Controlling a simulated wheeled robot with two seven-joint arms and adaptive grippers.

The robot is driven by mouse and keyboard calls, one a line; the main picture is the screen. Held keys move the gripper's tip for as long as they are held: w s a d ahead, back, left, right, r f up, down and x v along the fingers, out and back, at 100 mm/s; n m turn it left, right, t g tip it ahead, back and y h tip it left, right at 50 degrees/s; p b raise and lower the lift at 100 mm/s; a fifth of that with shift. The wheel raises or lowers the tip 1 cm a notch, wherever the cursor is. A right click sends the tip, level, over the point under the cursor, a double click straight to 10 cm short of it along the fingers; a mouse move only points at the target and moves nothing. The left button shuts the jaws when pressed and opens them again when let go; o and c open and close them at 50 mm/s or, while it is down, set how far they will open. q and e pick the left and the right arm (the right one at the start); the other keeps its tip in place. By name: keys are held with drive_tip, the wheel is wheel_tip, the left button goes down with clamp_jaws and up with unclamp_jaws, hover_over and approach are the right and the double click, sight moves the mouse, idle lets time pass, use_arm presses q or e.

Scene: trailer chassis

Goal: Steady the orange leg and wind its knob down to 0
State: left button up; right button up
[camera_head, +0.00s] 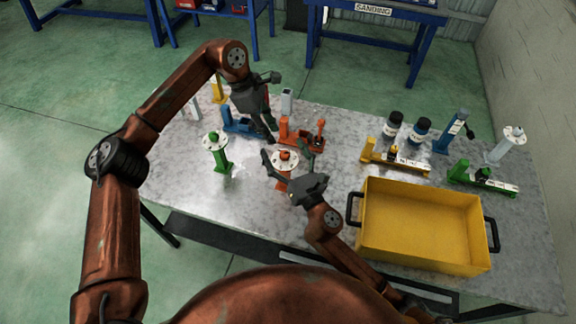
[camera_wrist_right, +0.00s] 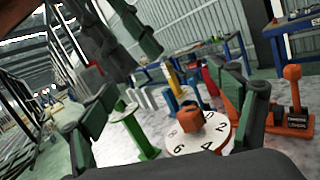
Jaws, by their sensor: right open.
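The orange leg (camera_head: 282,186) stands upright near the table's front middle, topped by a white numbered dial and an orange knob (camera_head: 285,155). In the right wrist view the dial (camera_wrist_right: 205,142) and orange knob (camera_wrist_right: 190,119) are close ahead, between the fingers. My right gripper (camera_head: 290,164) is open around the dial's top, one finger each side; contact cannot be told. My left gripper (camera_head: 267,130) hangs behind the orange leg, beside the blue fixture, apart from the leg. It also shows at the top of the right wrist view (camera_wrist_right: 125,45). Its jaw opening is unclear.
A green leg (camera_head: 216,155) stands to the left. An orange fixture (camera_head: 302,138) and a blue fixture (camera_head: 235,122) are close behind. A yellow bin (camera_head: 364,220) fills the front right. Bottles (camera_head: 392,125) and a green fixture (camera_head: 483,178) stand at right. The table's left front is clear.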

sight(285, 154)
drive_tip(key=shift+n+g+h, duration=0.6)
drive_tip(key=shift+n+g, duration=0.1)
drive_tip(key=shift+n, duration=0.1)
drive_tip(key=f, duration=0.2)
drive_tip(key=d+f, duration=0.1)
drive_tip(key=f, duration=0.5)
drive_tip(key=shift+d+f, duration=0.2)
drive_tip(key=shift+f, duration=0.05)
drive_tip(key=shift+w+a+f, duration=0.1)
drive_tip(key=shift+w, duration=0.05)
drive_tip(key=x, duration=0.7)
drive_tip(key=shift+w, duration=0.1)
drive_tip(key=shift+c, duration=0.3)
